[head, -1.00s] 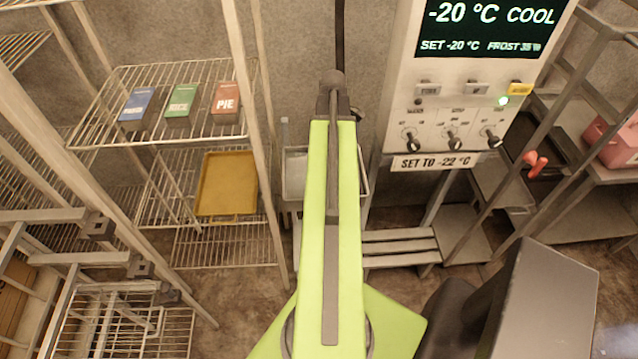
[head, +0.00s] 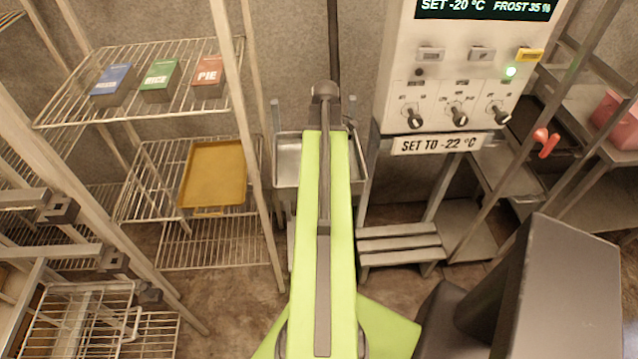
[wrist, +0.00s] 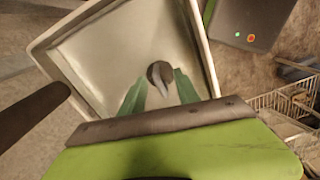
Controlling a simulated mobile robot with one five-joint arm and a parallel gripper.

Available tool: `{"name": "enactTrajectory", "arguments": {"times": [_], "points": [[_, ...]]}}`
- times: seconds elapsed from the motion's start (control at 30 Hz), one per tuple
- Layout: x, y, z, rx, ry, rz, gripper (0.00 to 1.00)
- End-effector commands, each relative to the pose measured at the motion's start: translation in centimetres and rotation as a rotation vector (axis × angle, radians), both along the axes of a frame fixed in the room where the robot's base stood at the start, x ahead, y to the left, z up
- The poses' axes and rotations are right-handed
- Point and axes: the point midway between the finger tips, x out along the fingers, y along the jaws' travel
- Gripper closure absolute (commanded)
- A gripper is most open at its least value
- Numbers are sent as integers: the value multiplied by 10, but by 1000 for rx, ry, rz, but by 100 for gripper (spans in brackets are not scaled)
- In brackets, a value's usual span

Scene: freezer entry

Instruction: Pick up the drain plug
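The drain plug (wrist: 156,74) is a small dark round piece with a pale grey tab, in the sink basin (wrist: 75,60) in the wrist view. The pale metal basin also shows in the head view (head: 287,155), partly behind my green arm; the plug is hidden there. My gripper (wrist: 160,85) shows in the wrist view as two green finger shapes that stand apart, one on each side of the plug's lower part. They look open, with nothing clearly held between them. Whether they touch the plug cannot be told. In the head view the gripper is hidden by the arm.
A wire rack on the left holds several boxes, including a rice box (head: 160,80), and a yellow tray (head: 213,172). A control panel (head: 455,90) with knobs hangs right of the sink. A slatted step (head: 400,243) stands below it.

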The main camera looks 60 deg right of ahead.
Motion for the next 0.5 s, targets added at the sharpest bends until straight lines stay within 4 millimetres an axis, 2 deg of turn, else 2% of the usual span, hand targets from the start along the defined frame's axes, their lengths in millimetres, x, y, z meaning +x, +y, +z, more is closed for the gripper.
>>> {"name": "enactTrajectory", "arguments": {"times": [0.13, 0.33, 0.5], "points": [[0, -3, -14, 0, 0, -1, 62], [-1, -6, -49, 0, 0, -1, 62], [-1, -6, -52, 0, 0, -1, 62]]}}
